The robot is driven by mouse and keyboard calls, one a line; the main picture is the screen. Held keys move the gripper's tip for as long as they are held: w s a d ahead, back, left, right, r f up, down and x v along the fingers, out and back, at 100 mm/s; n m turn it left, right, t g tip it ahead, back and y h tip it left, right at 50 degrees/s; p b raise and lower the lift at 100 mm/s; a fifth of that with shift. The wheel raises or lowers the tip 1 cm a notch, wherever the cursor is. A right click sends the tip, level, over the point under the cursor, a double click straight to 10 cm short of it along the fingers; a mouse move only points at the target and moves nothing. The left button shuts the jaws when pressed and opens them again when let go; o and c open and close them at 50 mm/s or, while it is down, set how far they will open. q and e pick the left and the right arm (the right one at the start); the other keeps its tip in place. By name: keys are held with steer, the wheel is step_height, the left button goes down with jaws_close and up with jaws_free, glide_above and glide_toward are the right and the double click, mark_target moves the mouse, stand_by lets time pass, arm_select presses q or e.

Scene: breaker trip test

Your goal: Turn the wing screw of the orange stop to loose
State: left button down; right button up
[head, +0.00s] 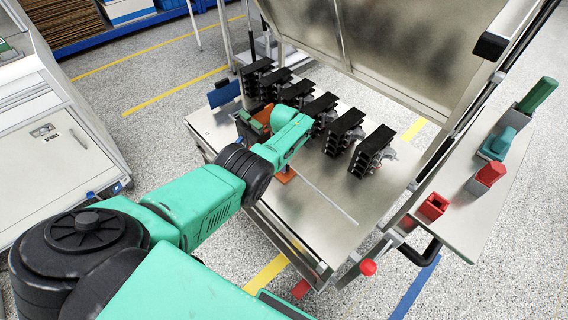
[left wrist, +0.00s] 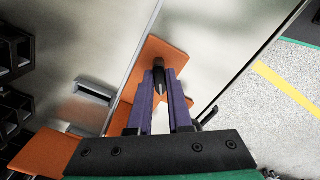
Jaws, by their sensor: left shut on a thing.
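The orange stop (left wrist: 172,58) is a flat orange piece on the pale metal bench top. In the head view a small part of it (head: 286,176) shows just beyond the end of my left arm. Its dark wing screw (left wrist: 159,68) stands up from it in the left wrist view. My left gripper (left wrist: 160,85) has its two purple fingers on either side of the screw and is shut on it. The screw's lower part is hidden by the fingers. In the head view my teal wrist hides most of the left gripper. My right gripper is not in view.
Several black breakers (head: 344,132) stand in a row behind the stop. Another orange piece (head: 263,115) lies at the bench's left. A tilted panel (head: 375,45) rises behind. A side shelf (head: 470,210) holds red and green items. The bench front right is clear.

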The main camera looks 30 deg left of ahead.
arm_select(q)
steer(key=n, duration=1.1)
stand_by(0.5)
steer(key=c, duration=0.8)
jaws_free()
steer(key=shift+c, duration=0.2)
steer(key=shift+r, duration=0.1)
